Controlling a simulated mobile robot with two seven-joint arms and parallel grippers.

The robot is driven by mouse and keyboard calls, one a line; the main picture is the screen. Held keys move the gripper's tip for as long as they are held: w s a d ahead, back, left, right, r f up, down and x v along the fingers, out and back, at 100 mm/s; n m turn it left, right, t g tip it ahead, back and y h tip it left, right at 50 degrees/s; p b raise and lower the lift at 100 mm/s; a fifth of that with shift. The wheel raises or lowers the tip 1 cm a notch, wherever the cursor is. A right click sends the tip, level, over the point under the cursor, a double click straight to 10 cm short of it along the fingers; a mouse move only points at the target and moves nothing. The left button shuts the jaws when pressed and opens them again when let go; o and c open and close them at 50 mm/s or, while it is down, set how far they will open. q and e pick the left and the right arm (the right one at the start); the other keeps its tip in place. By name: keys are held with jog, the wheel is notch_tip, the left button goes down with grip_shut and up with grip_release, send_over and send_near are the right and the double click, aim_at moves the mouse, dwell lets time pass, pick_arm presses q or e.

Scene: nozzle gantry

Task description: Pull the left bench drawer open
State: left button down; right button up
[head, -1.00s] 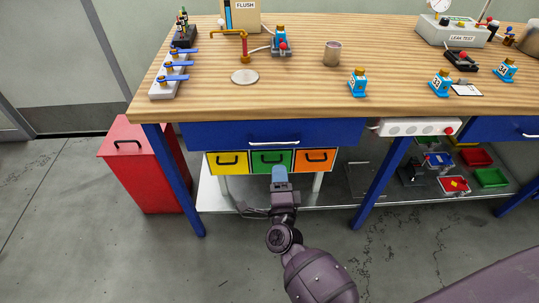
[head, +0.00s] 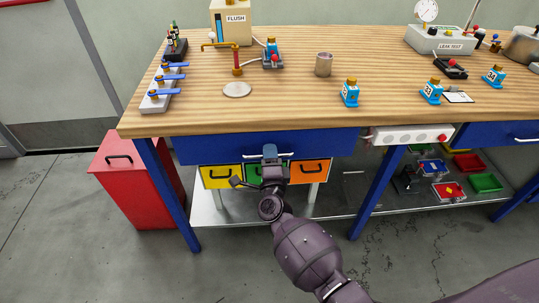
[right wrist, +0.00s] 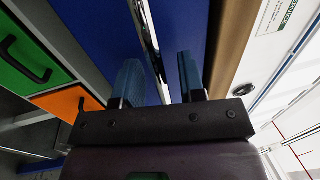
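The left bench drawer (head: 215,149) is the wide blue front under the wooden top, and it looks closed. Its silver bar handle (head: 287,155) is partly hidden behind my right gripper (head: 270,153) in the head view. In the right wrist view the blue drawer front (right wrist: 95,30) fills the upper middle, with the handle (right wrist: 151,45) running down between the two blue fingers of my right gripper (right wrist: 161,82). The fingers are apart, one on each side of the handle, with a gap showing on both sides. My left gripper is not in view.
Yellow (head: 219,178) and orange (head: 309,172) small drawers hang below, with a green one between them, partly hidden by my arm. A red cabinet (head: 135,185) stands left. The floor in front is clear.

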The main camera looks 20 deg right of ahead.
jog(key=c, duration=0.6)
grip_shut()
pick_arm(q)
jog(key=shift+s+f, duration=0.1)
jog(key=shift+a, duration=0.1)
